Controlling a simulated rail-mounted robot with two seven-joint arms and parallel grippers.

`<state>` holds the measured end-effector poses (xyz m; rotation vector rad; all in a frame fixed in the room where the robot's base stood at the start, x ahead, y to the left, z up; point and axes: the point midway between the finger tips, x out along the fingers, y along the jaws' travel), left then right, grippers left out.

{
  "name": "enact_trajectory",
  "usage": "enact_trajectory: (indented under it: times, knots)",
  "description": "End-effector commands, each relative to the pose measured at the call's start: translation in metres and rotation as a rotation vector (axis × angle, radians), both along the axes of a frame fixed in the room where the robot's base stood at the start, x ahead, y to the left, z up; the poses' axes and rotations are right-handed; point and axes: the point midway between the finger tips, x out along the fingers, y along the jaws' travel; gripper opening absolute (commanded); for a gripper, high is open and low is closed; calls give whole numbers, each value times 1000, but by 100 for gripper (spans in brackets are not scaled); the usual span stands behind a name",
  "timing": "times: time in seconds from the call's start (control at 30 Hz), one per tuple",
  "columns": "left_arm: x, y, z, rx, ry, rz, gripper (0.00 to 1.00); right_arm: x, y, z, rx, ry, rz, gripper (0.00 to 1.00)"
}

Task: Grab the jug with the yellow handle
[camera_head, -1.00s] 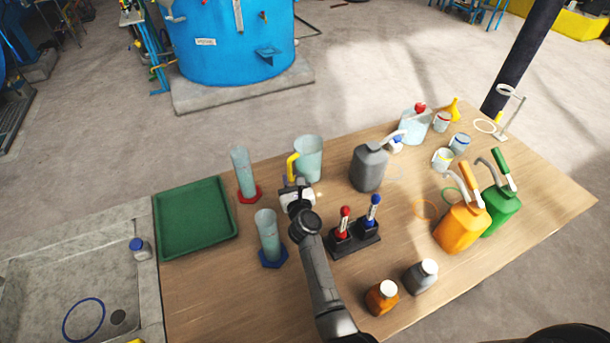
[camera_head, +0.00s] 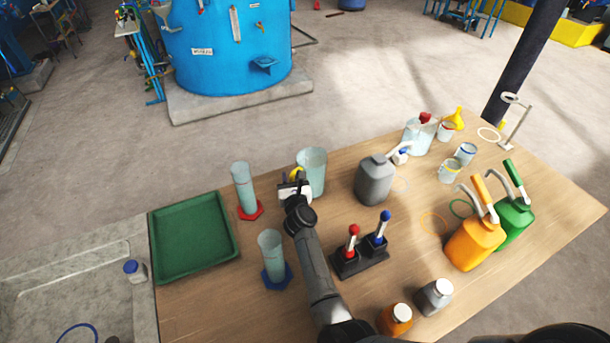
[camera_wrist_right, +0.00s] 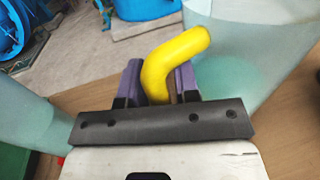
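The jug (camera_head: 313,172) is a tall, pale, translucent vessel with a yellow handle (camera_head: 297,175). It stands upright on the wooden table, and part of its wall fills the right of the right wrist view (camera_wrist_right: 245,60). My right gripper (camera_head: 294,188) is at the handle, on the jug's near left side. In the wrist view the bent yellow handle (camera_wrist_right: 168,68) lies between my two purple fingers. It is close against the left finger, and a narrow gap seems to show at the right finger. The handle's lower part is hidden by the gripper. My left gripper is not in view.
Two tall cylinders, with a red base (camera_head: 243,188) and a blue base (camera_head: 272,256), stand close left of my right arm. A grey canister (camera_head: 375,180) stands right of the jug. A stand with red and blue-topped pieces (camera_head: 359,256) is right of the arm. A green tray (camera_head: 192,235) lies left.

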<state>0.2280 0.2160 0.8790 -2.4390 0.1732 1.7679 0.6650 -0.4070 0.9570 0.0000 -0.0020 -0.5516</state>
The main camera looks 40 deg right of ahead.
Motion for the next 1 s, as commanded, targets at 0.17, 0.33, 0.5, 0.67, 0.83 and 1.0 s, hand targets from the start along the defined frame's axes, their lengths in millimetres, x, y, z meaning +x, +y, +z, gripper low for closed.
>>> enact_trajectory:
  times: [0.17,0.33,0.5,0.67,0.83,1.0]
  knots:
    - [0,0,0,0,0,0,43,0,0,0,1,1,0,29]
    - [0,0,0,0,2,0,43,0,0,0,0,0,0,14]
    - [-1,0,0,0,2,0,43,0,0,0,0,0,0,0]
    - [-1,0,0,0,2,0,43,0,0,0,0,0,0,0]
    - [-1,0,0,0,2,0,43,1,0,2,-3,-3,1,0]
    - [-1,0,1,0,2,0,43,1,0,3,-3,-3,1,0]
